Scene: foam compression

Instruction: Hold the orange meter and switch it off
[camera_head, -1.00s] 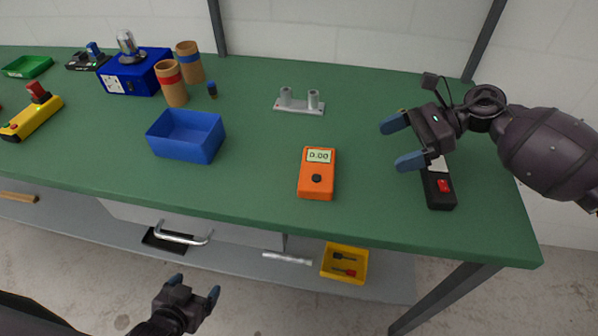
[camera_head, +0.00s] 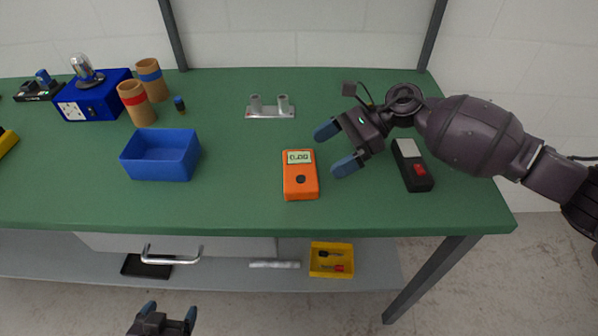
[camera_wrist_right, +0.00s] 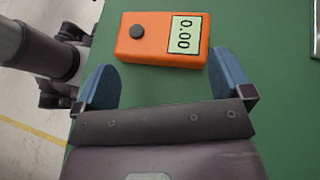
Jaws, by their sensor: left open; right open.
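The orange meter (camera_head: 300,188) lies flat on the green table, with a black round knob and a lit display reading 0.00. In the right wrist view the meter (camera_wrist_right: 160,52) lies just beyond my fingertips. My right gripper (camera_head: 335,147) is open and empty, to the right of the meter and apart from it; in the right wrist view its blue fingers (camera_wrist_right: 165,78) are spread. My left gripper (camera_head: 167,314) is open and empty, low at the bottom of the head view, in front of the table.
A black device with a red switch (camera_head: 416,177) lies under my right forearm's side. A blue bin (camera_head: 161,175) stands left of the meter, and a grey bracket (camera_head: 270,113) behind it. A yellow bin (camera_head: 331,270) is on the lower shelf. The table around the meter is clear.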

